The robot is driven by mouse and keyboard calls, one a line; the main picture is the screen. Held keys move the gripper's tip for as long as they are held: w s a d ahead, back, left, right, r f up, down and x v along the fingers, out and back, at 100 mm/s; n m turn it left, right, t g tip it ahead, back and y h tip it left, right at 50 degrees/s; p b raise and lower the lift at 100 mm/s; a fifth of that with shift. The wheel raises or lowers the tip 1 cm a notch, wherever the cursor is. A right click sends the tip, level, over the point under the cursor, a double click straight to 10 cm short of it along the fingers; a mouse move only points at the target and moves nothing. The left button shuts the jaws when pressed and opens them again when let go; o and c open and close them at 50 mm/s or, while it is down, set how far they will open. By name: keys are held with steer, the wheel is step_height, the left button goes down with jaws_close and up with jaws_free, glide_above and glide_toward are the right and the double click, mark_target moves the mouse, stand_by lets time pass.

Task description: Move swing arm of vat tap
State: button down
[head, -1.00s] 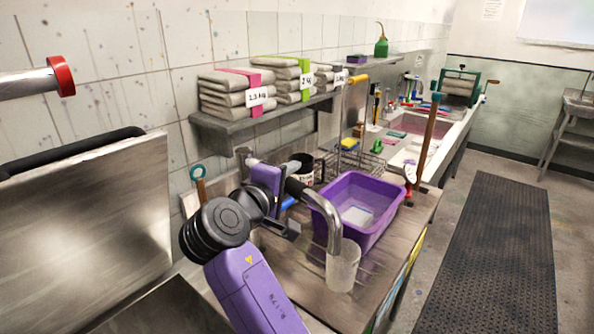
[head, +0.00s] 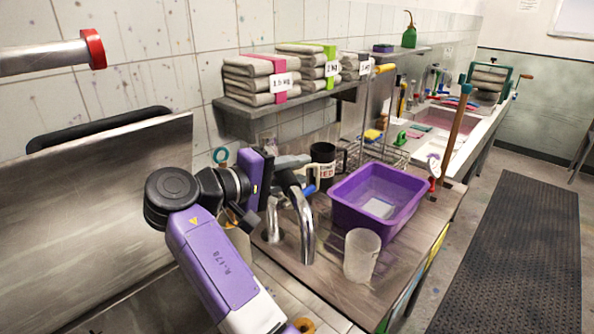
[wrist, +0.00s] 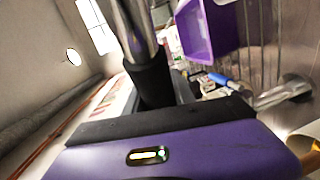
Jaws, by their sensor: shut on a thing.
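The swing arm of the vat tap (head: 303,222) is a bent chrome pipe. In the head view its open end hangs down, left of a translucent beaker (head: 361,256). My gripper (head: 277,178) is shut on the pipe's upper part; its fingertips are mostly hidden there. In the wrist view the chrome swing arm (wrist: 134,32) runs up from between the dark jaws (wrist: 152,82) of my gripper. A chrome post (head: 272,222) stands left of the pipe's end; I cannot tell how it joins the arm.
A purple basin (head: 345,212) stands right of the tap, behind the beaker. A black mug (head: 322,156) is behind the tap. A shelf (head: 240,122) with folded cloth stacks hangs above. A steel panel (head: 100,200) rises at left. The dark floor mat (head: 510,250) is clear.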

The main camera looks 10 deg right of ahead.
mark_target(284, 190)
steer(key=shift+f, duration=0.1)
steer(key=c, duration=1.1)
jaws_free()
steer(key=shift+o, duration=0.2)
steer(key=b+v, duration=0.1)
steer(key=v, duration=0.6)
steer(key=shift+s+a+b, duration=0.15)
steer(key=shift+a+b, duration=0.15)
steer(key=shift+a, duration=0.05)
